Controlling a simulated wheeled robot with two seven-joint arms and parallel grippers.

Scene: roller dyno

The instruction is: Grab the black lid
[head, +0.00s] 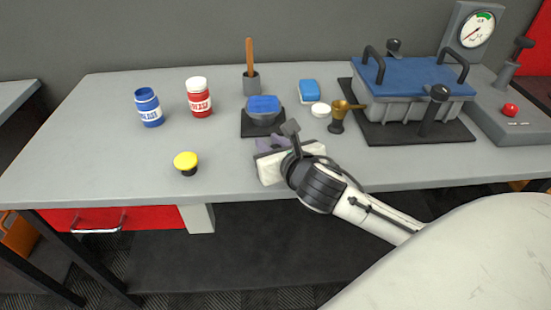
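No plainly all-black lid shows in the head view. A small round piece with a yellow top and a black lower part (186,163) stands on the grey bench, left of centre near the front edge. I cannot tell whether it is the lid. My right gripper (271,143) is over the bench, to the right of this piece and apart from it, just in front of a black pad with a blue-topped block. Its fingers are small and partly hidden by its hand, so their opening is unclear. My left gripper is out of view.
A blue jar (149,108) and a red jar with a white cap (199,98) stand behind the yellow-topped piece. The blue-topped block (264,108), a white disc (320,109) and a brass portafilter-like cup (339,113) stand behind my gripper. A large blue-lidded box (412,90) fills the right.

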